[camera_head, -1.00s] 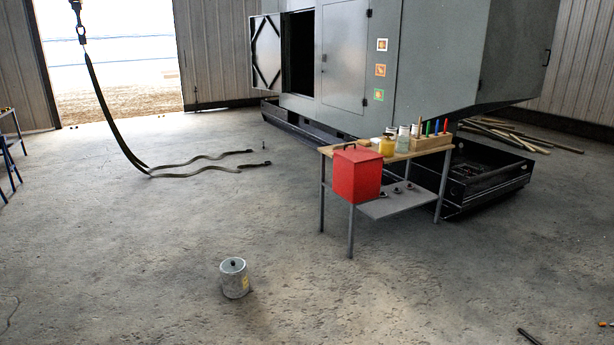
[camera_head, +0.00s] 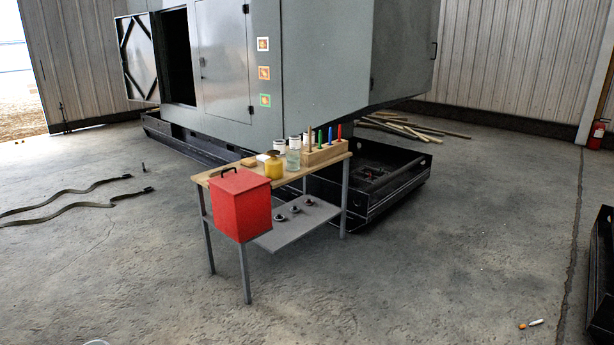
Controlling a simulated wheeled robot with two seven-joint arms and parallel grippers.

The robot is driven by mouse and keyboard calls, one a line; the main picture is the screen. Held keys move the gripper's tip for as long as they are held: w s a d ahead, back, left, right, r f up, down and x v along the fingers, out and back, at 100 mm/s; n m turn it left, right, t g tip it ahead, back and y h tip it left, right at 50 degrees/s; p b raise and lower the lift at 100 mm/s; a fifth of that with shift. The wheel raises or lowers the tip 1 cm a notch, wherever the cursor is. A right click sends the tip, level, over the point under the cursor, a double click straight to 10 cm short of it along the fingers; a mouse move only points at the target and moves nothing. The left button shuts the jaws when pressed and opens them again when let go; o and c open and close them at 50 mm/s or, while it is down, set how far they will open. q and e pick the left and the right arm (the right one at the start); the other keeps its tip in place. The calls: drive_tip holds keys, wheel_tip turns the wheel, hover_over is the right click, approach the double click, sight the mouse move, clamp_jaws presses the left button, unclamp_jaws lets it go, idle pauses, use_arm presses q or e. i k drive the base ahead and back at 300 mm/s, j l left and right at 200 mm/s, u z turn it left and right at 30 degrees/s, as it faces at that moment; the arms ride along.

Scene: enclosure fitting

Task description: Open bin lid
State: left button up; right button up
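A red bin (camera_head: 240,209) with a dark handle (camera_head: 226,172) on its top is at the front left corner of a small wooden-topped table (camera_head: 302,173). Its lid (camera_head: 240,182) looks shut. The bin is upright. Neither of my grippers shows in the head view.
The table also bears a yellow jar (camera_head: 274,166), glass jars (camera_head: 293,160) and a wooden rack (camera_head: 325,152) with coloured sticks. A grey enclosure (camera_head: 330,50) stands behind. Straps (camera_head: 75,206) lie on the floor at left. The floor (camera_head: 400,270) in front and right is mostly clear.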

sight(240, 182)
drive_tip(key=i, duration=1.8)
drive_tip(key=i+l+u, duration=0.2)
drive_tip(key=i+u, duration=0.2)
drive_tip(key=i, duration=0.35)
drive_tip(key=i+l+u, duration=0.35)
drive_tip(key=i, duration=0.4)
drive_tip(key=i+l+u, duration=0.4)
drive_tip(key=i+l, duration=0.25)
